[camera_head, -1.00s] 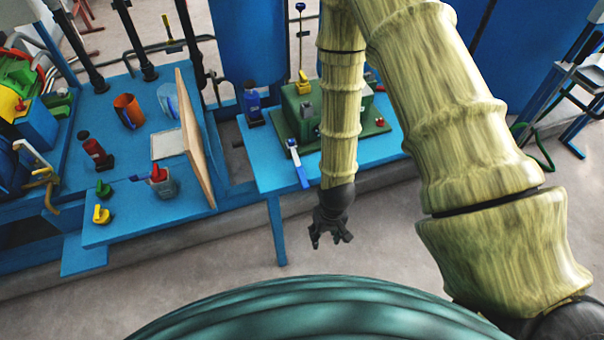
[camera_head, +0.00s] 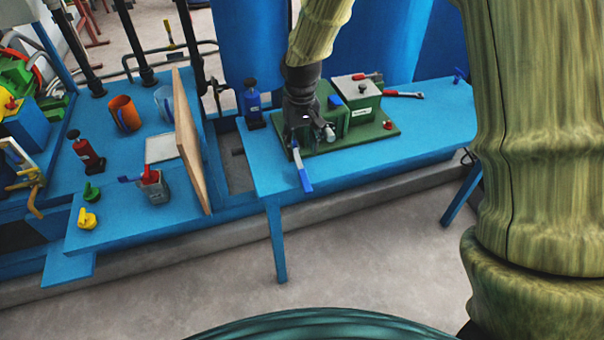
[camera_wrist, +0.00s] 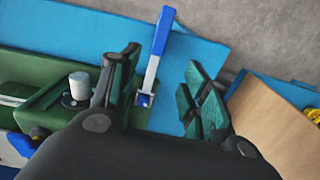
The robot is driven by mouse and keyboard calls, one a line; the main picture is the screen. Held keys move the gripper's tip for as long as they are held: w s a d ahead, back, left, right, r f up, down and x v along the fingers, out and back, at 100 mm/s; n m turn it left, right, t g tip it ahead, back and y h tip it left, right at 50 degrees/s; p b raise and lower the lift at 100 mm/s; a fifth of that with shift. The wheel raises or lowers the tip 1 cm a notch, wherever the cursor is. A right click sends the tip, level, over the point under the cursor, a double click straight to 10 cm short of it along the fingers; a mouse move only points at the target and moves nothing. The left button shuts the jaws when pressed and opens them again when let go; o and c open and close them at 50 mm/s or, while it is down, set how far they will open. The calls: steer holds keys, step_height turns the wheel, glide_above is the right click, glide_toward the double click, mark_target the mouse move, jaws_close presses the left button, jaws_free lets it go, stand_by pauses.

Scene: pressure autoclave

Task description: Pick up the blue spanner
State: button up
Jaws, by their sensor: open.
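The blue spanner (camera_head: 303,174) has a blue handle and a pale metal shaft. It lies on the blue table, its handle reaching the front edge and its other end beside the green base plate. My gripper (camera_head: 300,138) points down above the spanner's far end, which it partly hides. In the wrist view the spanner (camera_wrist: 152,68) shows between the two spread fingers of my gripper (camera_wrist: 163,88), nearer the left finger. The gripper is open and empty. I cannot tell its exact height above the spanner.
A green machine plate (camera_head: 375,135) with boxes stands beside my gripper. A red-handled spanner (camera_head: 404,94) lies behind it. A dark blue bottle (camera_head: 252,105) stands to the left. An upright wooden board (camera_head: 190,140) edges the left bench. The table's right end is mostly clear.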

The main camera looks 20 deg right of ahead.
glide_above(302, 168)
steer(key=f, duration=0.5)
steer(key=shift+s+a+f, duration=0.25)
steer(key=shift+s+f, duration=0.15)
steer(key=f, duration=0.3)
steer(key=shift+w+d+f, duration=0.2)
steer(key=shift+w, duration=0.15)
steer(key=shift+f, duration=0.75)
steer(key=shift+c, duration=0.4)
jaws_close()
